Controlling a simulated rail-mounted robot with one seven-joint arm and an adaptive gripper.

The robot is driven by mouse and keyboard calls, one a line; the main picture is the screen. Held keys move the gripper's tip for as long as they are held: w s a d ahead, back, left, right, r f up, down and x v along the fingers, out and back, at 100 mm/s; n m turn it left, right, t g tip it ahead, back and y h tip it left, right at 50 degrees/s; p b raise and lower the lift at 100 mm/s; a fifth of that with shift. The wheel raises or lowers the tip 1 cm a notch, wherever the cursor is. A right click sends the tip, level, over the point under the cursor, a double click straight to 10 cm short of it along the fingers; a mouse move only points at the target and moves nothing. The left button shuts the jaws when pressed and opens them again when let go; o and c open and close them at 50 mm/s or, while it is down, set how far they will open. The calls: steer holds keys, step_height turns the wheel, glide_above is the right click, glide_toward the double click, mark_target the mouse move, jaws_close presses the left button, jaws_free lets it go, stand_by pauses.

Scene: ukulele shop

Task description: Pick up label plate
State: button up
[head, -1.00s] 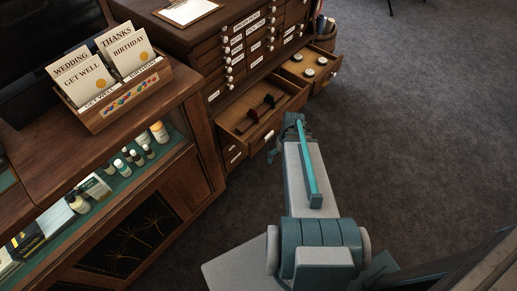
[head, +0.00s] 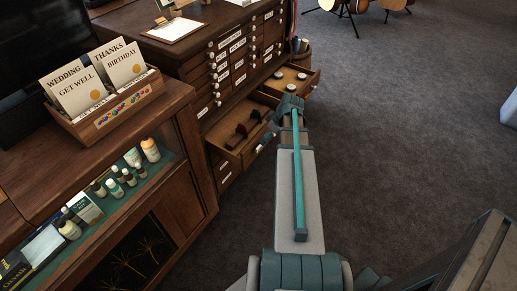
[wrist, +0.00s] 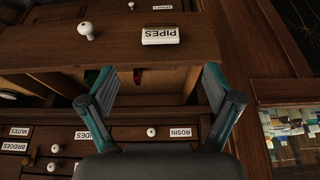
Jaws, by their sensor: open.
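In the wrist view, a white label plate reading "PIPES" (wrist: 161,35) sits on the wooden front of the open drawer (wrist: 60,50), its text upside down in the picture. A round white knob (wrist: 85,29) is beside it. My gripper (wrist: 158,76) is open and empty; its two teal fingers are spread wide over the drawer's inside, and the plate is beyond the fingertips in the picture, apart from them. In the head view, my gripper (head: 281,112) is by the right end of this open drawer (head: 221,136).
The open drawer holds dark and red items (head: 242,130). A second open drawer (head: 312,76) holds round tins. More labelled drawers fill the cabinet (head: 182,62). A glass-topped counter (head: 150,185) with a card box (head: 105,108) stands at left.

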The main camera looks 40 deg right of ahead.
mark_target(260, 145)
steer(key=p+x, duration=0.1)
steer(key=x, duration=0.8)
steer(key=shift+w+f, duration=0.2)
steer(key=shift+f, duration=0.1)
steer(key=c, duration=1.1)
steer(key=shift+r, duration=0.1)
